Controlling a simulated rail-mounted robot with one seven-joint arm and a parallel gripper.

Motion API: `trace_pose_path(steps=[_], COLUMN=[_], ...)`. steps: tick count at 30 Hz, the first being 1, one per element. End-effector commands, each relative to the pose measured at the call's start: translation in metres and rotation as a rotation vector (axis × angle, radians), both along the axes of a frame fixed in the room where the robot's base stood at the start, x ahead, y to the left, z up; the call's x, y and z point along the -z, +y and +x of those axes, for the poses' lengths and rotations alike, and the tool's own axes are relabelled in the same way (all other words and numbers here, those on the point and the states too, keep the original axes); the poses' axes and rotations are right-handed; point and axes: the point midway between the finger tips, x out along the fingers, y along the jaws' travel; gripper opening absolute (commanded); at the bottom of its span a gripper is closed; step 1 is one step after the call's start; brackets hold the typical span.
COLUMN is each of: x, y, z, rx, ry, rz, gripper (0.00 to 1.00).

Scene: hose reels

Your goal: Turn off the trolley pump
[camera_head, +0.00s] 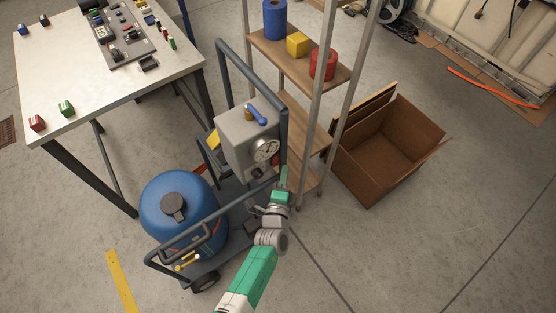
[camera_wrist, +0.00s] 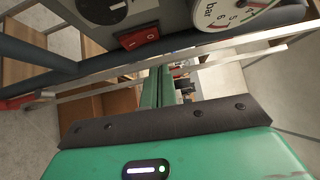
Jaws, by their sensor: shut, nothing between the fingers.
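The trolley pump is a grey box (camera_head: 245,140) on a dark-framed trolley, with a round white gauge (camera_head: 266,150) on its front. The gauge is also at the top right of the wrist view (camera_wrist: 235,10). Left of it in the wrist view are a red rocker switch (camera_wrist: 138,37) and a black round knob (camera_wrist: 103,8). I cannot tell which side of the rocker is pressed. My gripper (camera_head: 284,173), green, is beside the pump's front right, its fingers together and empty. In the wrist view the fingertips (camera_wrist: 158,75) are below the switch, apart from it.
A dark trolley bar (camera_wrist: 35,50) crosses close to the fingers in the wrist view. A blue tank (camera_head: 180,210) stands on the trolley. A shelf rack (camera_head: 275,50) and an open cardboard box (camera_head: 385,150) stand behind. A workbench (camera_head: 60,75) is at left.

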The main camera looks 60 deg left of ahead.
Motion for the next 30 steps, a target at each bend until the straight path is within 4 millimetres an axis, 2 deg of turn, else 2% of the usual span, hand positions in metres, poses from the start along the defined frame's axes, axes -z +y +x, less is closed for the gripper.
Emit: trace_pose_path(steps=[1,6,12,18,30], x=[-0.009,-0.011,-0.011,-0.010,-0.009], y=[-0.013,-0.045,-0.072,-0.082,-0.082], z=[-0.005,-0.032,-0.052,-0.059,-0.060], rx=[0.003,0.003,0.001,0.000,0.000], ry=[0.005,0.004,0.003,0.001,0.001], rz=[-0.004,-0.002,0.000,-0.001,-0.001], gripper=[0.00,0.00,0.00,0.00,0.00])
